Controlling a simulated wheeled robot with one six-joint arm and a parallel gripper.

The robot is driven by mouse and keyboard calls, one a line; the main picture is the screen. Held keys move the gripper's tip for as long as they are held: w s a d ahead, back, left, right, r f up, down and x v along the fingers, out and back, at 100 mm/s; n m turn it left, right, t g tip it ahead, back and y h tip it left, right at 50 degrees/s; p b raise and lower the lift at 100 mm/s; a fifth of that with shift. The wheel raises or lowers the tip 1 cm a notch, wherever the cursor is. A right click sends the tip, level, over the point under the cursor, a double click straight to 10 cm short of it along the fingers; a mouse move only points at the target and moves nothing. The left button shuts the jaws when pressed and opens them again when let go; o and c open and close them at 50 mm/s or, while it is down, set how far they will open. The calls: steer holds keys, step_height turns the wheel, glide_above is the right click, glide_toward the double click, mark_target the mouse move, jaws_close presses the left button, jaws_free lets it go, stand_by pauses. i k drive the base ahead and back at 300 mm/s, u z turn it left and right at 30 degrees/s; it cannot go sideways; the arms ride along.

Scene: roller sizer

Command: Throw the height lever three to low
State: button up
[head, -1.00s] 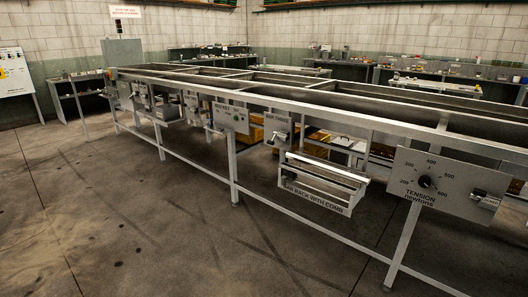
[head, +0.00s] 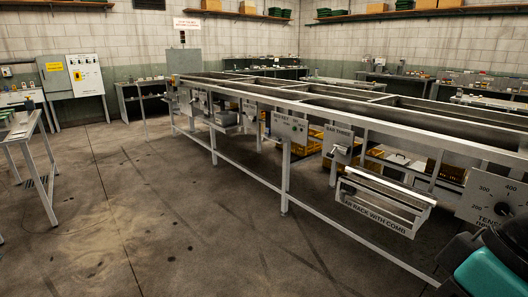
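The long grey roller sizer frame (head: 300,95) runs from the far left to the near right. A plate that seems to read "BAR THREE" (head: 338,135) hangs on its near side, with a small dark-ended lever or knob (head: 342,151) at its lower part. Whether this is height lever three, and how it is set, I cannot tell. Farther left is a plate with a green mark (head: 290,128), its text only partly readable. More small plates and handles (head: 198,103) are at the far end. My gripper is not in view; a teal and black part of my own body shows at lower right.
A comb rack (head: 385,205) juts out below the sizer's rail. A tension dial plate (head: 490,198) is at the right edge. A table (head: 30,130) stands at left and a control cabinet (head: 85,75) behind it. The concrete floor between is clear.

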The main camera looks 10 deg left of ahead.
mark_target(331, 154)
steer(key=u, duration=0.85)
steer(key=i, duration=0.85)
steer(key=u, duration=0.75)
steer(key=i, duration=1.5)
steer(key=z, duration=0.45)
steer(key=i, duration=0.9)
steer(key=z, duration=1.35)
steer(key=i, duration=0.6)
steer(key=z, duration=0.65)
